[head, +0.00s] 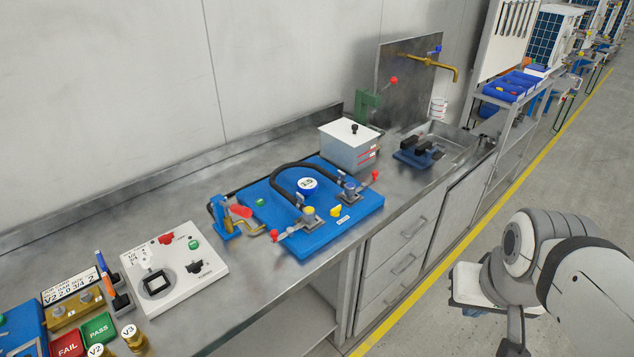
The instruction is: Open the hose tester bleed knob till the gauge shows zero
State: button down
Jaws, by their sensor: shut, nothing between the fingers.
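Red-ended handles stand at both fittings. My gripper (513,342) is at the bottom edge, partly cut off, shut and empty, well away from the tester over the floor.
A white panel (190,285) lies further left, near PASS (99,328) and FAIL (67,345) blocks. A grey box (347,153) stands behind. The floor before the bench is clear.

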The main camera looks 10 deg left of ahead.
aim_at(334, 212)
jog(key=u, duration=0.8)
jog(key=i, duration=1)
jog(key=z, duration=1.1)
jog(key=k, duration=0.55)
jog(key=z, duration=0.1)
jog(key=i, duration=0.5)
